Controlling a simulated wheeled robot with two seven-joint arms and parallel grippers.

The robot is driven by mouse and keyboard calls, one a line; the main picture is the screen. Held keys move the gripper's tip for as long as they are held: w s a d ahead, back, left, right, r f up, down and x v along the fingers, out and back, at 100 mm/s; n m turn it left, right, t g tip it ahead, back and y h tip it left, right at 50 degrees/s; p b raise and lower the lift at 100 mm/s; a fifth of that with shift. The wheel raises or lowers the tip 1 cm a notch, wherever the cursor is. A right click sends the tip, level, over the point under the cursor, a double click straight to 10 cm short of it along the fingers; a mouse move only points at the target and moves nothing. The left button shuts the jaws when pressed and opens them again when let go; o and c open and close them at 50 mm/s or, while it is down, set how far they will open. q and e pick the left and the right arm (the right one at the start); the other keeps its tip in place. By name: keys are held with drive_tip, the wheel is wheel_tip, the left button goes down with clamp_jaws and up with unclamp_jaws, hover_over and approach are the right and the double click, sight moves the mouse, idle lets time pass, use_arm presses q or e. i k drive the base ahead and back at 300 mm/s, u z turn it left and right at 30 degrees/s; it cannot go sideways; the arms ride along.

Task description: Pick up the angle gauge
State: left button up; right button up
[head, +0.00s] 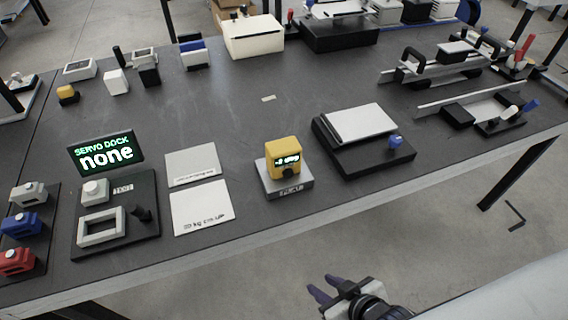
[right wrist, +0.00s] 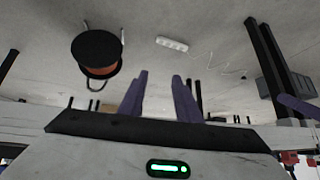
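The angle gauge appears to be the small yellow block (head: 284,156) with a lit green readout and a dark knob on its front. It sits upright on a grey plate (head: 302,189) near the front edge of the dark table, right of the middle. My right gripper (head: 321,285) is off the table's front edge, below the gauge in the head view and well apart from it. Its two purple fingers stand apart with nothing between them, also in the right wrist view (right wrist: 160,88). The gauge does not show in the right wrist view. My left gripper is not in the head view.
A black scale with a pale plate (head: 362,124) stands just right of the gauge. White cards (head: 200,207) lie to its left, beside a servo dock sign (head: 106,153) and a black tray (head: 140,246). Table (head: 235,120) behind the gauge is mostly clear.

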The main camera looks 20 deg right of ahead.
sight(283, 154)
drive_tip(key=k, duration=1.25)
drive_tip(key=z, duration=0.8)
drive_tip(key=i, duration=1.4)
drive_tip(key=u, duration=1.05)
drive_tip(key=k, duration=0.35)
drive_tip(key=z, duration=0.2)
drive_tip(key=i, duration=0.5)
